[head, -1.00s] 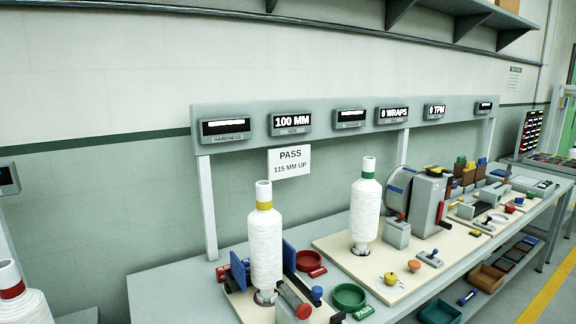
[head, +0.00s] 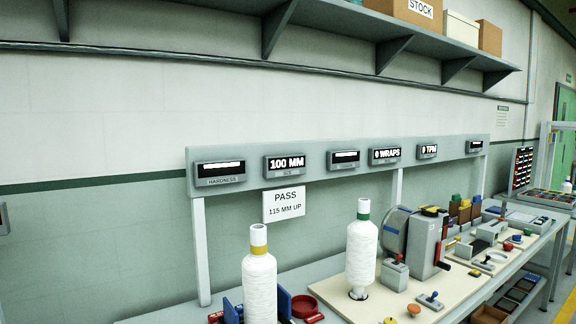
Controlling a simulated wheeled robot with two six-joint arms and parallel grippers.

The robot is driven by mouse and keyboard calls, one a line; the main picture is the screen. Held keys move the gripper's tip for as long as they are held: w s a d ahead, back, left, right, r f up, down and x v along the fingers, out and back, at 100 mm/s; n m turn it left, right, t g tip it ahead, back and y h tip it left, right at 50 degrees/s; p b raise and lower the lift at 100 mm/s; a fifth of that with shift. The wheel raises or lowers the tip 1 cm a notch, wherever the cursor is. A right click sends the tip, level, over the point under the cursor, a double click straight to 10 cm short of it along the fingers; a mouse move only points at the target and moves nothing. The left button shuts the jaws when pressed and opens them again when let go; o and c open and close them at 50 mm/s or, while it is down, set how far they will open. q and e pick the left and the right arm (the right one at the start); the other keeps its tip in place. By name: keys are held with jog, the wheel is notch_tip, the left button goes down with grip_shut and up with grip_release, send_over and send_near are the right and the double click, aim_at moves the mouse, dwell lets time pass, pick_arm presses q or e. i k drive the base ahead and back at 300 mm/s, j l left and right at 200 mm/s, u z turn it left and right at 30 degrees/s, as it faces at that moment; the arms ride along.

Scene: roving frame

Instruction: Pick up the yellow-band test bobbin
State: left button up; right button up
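The yellow-band bobbin (head: 259,285) is a tall white wound bobbin with a yellow band near its top. It stands upright at the lower middle of the head view, between blue jaws (head: 284,303) on the bench. Its base is cut off by the bottom edge. A similar white bobbin with a green band (head: 361,254) stands upright to its right on a pale board. Neither of my grippers shows in the head view.
A gauge rail (head: 340,158) with several displays runs behind the bobbins, with a PASS 115 MM UP card (head: 284,203) below it. A red dish (head: 304,306) sits beside the blue jaws. A grey winding machine (head: 422,243) stands right. A shelf (head: 300,33) with boxes hangs above.

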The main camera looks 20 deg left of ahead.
aim_at(258, 268)
jog(key=u, duration=0.25)
jog(key=i+l+u, duration=0.15)
jog(key=u, duration=0.3)
jog(key=i+l+u, duration=0.2)
jog(key=u, duration=0.2)
jog(key=i+l+u, duration=0.1)
jog(key=l+u, duration=0.35)
jog(key=i+l+u, duration=0.1)
jog(key=u, duration=0.35)
jog(key=l, duration=0.1)
